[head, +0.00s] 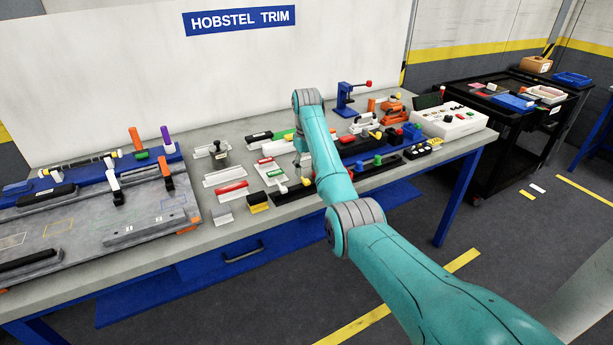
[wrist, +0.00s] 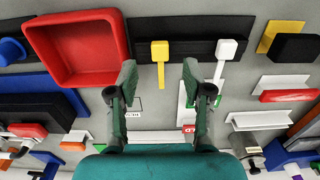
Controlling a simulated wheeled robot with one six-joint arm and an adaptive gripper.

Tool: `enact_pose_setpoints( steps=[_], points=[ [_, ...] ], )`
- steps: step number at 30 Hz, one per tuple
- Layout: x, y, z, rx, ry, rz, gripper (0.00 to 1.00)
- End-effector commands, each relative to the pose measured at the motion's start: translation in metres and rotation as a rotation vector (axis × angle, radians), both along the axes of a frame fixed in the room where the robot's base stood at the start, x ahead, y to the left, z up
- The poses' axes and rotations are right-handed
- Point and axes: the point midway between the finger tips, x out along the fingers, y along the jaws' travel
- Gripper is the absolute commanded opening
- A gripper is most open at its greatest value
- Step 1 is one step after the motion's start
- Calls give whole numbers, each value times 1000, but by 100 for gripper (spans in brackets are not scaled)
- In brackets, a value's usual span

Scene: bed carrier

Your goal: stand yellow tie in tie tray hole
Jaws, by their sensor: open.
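The yellow tie (wrist: 159,52) has a square head and a thin stem. In the wrist view it is between the two fingers of my gripper (wrist: 159,76), with a gap on each side. Its head overlaps the long dark tray (wrist: 197,22), and its stem points down the picture. I cannot tell whether it lies or stands. A white tie (wrist: 227,48) is just to the right, outside the fingers. My gripper is open and empty. In the head view my arm hides most of this spot. No empty tray hole can be made out.
A red bin (wrist: 122,40) is close by the left finger in the wrist view. A black block (wrist: 295,47) on a yellow bracket and red-handled pieces (wrist: 288,96) are at the right. The head view shows a crowded bench and a large grey fixture (head: 80,240) at the left.

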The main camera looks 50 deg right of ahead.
Motion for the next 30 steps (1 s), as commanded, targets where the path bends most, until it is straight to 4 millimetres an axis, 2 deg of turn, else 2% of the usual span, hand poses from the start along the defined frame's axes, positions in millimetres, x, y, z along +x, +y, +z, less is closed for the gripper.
enact_pose_setpoints(
  steps=[3, 9, 30],
  points=[
    [0, 0, 17, 0, 0, 0, 50],
    [0, 0, 33, 0, 1, 0, 50],
    [0, 0, 34, 0, 1, 0, 50]
  ],
)
